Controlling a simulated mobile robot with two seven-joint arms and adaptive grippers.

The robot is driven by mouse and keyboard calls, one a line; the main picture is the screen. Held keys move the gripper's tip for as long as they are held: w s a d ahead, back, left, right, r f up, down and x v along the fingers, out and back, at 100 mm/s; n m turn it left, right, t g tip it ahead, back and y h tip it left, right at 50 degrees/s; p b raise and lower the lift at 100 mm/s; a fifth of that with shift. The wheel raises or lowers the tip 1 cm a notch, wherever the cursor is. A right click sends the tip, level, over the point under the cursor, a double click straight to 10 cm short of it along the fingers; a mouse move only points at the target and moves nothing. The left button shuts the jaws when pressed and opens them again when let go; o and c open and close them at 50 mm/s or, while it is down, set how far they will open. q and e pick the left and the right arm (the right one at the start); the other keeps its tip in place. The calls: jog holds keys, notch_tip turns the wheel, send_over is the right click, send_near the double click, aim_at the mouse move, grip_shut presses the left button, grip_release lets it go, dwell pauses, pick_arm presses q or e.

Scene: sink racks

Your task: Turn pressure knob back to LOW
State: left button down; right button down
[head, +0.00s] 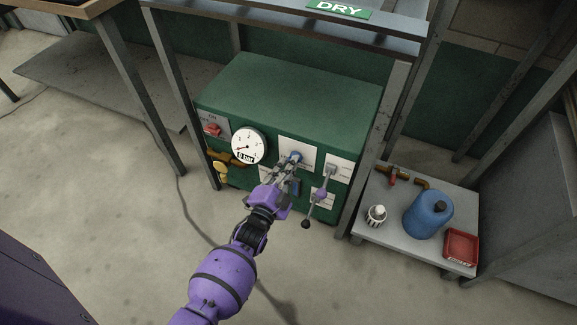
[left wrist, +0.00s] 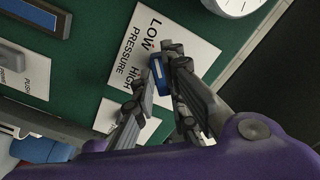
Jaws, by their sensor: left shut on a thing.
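The blue pressure knob (head: 295,156) sits on a white plate (head: 298,147) on the front of the green machine. In the left wrist view the knob (left wrist: 158,72) lies between the fingers of my left gripper (left wrist: 155,82). The plate (left wrist: 185,38) there reads LOW, PRESSURE and HIGH. My left gripper (head: 290,166) is shut on the knob; its fingers hide part of it. Which word the knob points to I cannot tell. My right gripper is in neither view.
The green machine (head: 285,85) carries a round gauge (head: 248,146) reading 0 bar, a red switch (head: 212,130) and a lever (head: 322,190) right of the knob. A low grey stand (head: 375,225) at right holds a blue jug (head: 428,214) and a red tray (head: 461,246). Metal posts flank the machine.

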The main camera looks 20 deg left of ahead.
pick_arm(q)
jog(key=shift+n, duration=0.6)
jog(key=c, duration=1.8)
grip_release()
jog(key=shift+o, duration=0.2)
jog(key=shift+s, duration=0.1)
jog(key=s, duration=1.1)
jog(key=shift+s+a, duration=0.2)
jog(key=shift+s, duration=0.2)
